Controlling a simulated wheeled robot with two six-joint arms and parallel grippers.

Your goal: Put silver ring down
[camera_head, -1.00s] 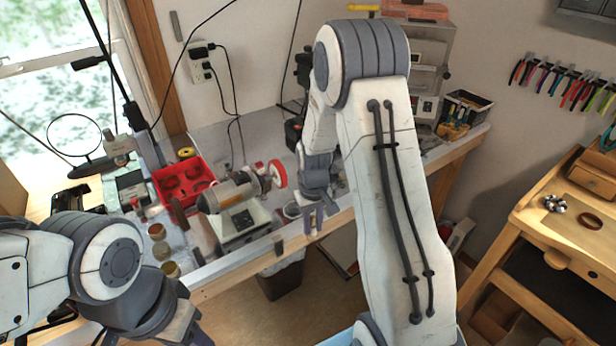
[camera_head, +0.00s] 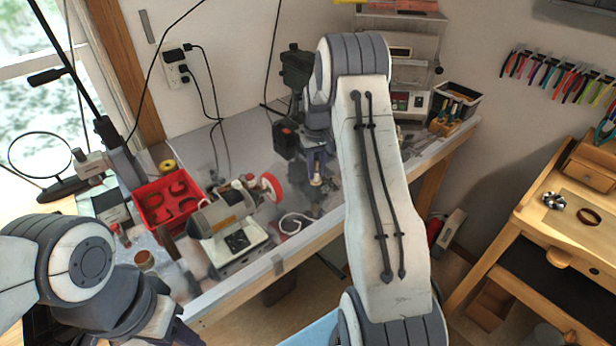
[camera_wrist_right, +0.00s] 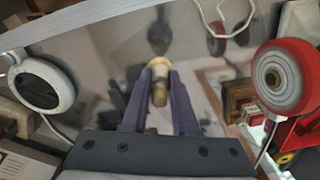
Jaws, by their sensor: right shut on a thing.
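My right gripper (camera_head: 317,172) is over the back workbench in the head view. In the right wrist view my right gripper (camera_wrist_right: 158,82) is shut on a small tan-and-brown piece (camera_wrist_right: 158,92), with a dark blurred part beyond it. I cannot make out a silver ring in the jaws. A small shiny silver object (camera_head: 553,200) lies on the wooden bench at the right, far from both grippers; I cannot tell whether it is a ring. My left gripper (camera_head: 183,332) is only partly visible at the bottom left, so its opening is unclear.
A dark machine (camera_head: 295,75) and a black bin (camera_head: 455,103) stand farther back. A brown ring (camera_head: 588,217) lies on the right bench.

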